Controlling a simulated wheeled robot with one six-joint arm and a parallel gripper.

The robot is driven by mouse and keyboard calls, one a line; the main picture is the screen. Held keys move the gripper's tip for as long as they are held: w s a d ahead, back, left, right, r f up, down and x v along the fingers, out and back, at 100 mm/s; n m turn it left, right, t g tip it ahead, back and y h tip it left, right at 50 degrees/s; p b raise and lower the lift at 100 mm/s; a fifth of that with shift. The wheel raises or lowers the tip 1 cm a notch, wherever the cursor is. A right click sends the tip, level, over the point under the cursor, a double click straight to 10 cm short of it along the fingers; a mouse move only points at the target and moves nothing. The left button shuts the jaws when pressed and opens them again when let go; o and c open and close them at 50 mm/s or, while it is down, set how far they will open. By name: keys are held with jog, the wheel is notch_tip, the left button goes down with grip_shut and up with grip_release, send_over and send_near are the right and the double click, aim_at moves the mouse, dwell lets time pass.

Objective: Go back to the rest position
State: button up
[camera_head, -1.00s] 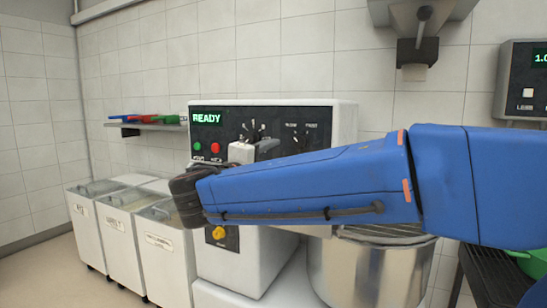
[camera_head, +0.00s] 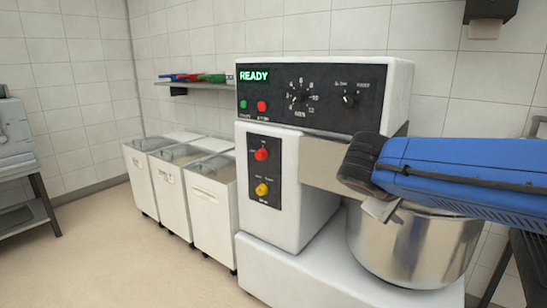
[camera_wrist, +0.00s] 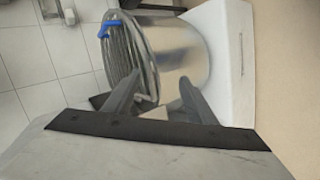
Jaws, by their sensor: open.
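My gripper shows in the wrist view (camera_wrist: 160,84) with its two grey fingers apart and nothing seen between them. In the head view its pale fingers (camera_head: 382,208) peek out below my blue arm, in front of the mixer and overlapping the bowl's rim in the picture. The white mixer (camera_head: 318,205) stands in the middle with a lit READY display. Its steel bowl (camera_head: 415,250) is partly hidden behind my arm; in the wrist view the bowl (camera_wrist: 180,55) lies beyond the fingers with its wire guard (camera_wrist: 120,50).
Several white lidded bins (camera_head: 215,215) stand left of the mixer. A wall shelf (camera_head: 195,83) holds red, blue and green items. A grey machine on a dark stand (camera_head: 35,200) is at the far left. The floor (camera_head: 110,260) between is clear. A dark rack (camera_head: 525,258) stands at right.

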jog(key=s+a+f+m+g+y, duration=0.1)
jog(key=s+f+m+y, duration=0.4)
jog(key=s+f, duration=1)
jog(key=s+a+y, duration=0.1)
jog(key=s+y, duration=0.1)
jog(key=y, duration=0.1)
jog(key=shift+s+a+f+m+g, duration=0.2)
jog(key=shift+f+m+g, duration=0.1)
jog(key=shift+g, duration=0.1)
dwell(0.7)
